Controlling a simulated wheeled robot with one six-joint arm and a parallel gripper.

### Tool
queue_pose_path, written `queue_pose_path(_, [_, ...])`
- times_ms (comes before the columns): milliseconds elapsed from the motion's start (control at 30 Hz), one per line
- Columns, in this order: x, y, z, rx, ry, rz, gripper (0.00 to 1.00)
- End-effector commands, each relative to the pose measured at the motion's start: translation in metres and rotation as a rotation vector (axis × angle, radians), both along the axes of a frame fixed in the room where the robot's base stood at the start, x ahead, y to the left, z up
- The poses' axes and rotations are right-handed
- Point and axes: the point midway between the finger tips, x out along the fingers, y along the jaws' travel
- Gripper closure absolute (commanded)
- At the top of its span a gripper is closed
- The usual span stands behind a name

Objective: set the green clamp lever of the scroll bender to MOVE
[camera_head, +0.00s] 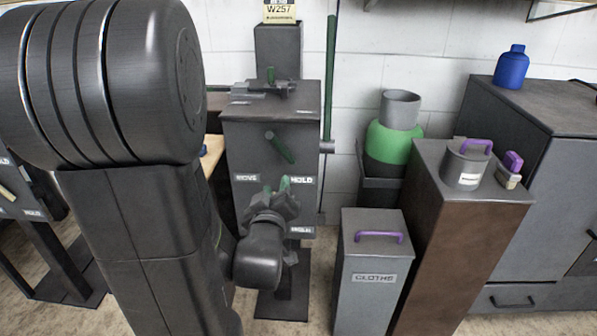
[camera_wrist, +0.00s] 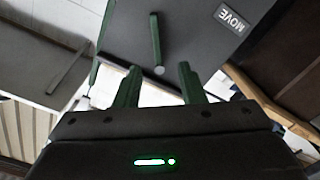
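The scroll bender (camera_head: 240,150) is a dark grey box on a stand. Its green clamp lever (camera_head: 281,148) slants down to the right from its pivot, towards the HOLD label (camera_head: 301,180). The MOVE label (camera_head: 247,177) is at lower left. In the wrist view the lever (camera_wrist: 155,40) shows beyond the fingertips, with the MOVE label (camera_wrist: 232,18) to its right. My gripper (camera_head: 277,187) is in front of the box, below the lever. In the wrist view its two green fingers (camera_wrist: 158,82) are spread with nothing between them, apart from the lever.
A long green bar (camera_head: 330,75) stands upright at the box's right side. A grey CLOTHS bin (camera_head: 370,280) and a brown cabinet (camera_head: 450,260) with a purple-handled canister (camera_head: 466,165) stand to the right. Another labelled machine (camera_head: 20,195) is at far left.

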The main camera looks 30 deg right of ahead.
Motion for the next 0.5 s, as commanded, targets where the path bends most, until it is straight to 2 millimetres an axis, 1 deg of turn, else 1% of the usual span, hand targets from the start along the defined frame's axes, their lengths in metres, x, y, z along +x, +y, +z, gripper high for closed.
queue_pose_path(33, [-0.001,-0.002,-0.005,-0.010,-0.006,-0.006,0.64])
queue_pose_path(167, [0.002,-0.005,-0.003,-0.023,-0.016,-0.012,0.64])
queue_pose_path(267, [0.011,-0.011,-0.002,-0.021,-0.016,-0.012,0.64])
queue_pose_path(367, [0.026,-0.020,-0.003,-0.022,-0.016,-0.013,0.64])
queue_pose_path(500, [0.053,-0.036,-0.003,-0.021,-0.016,-0.012,0.64])
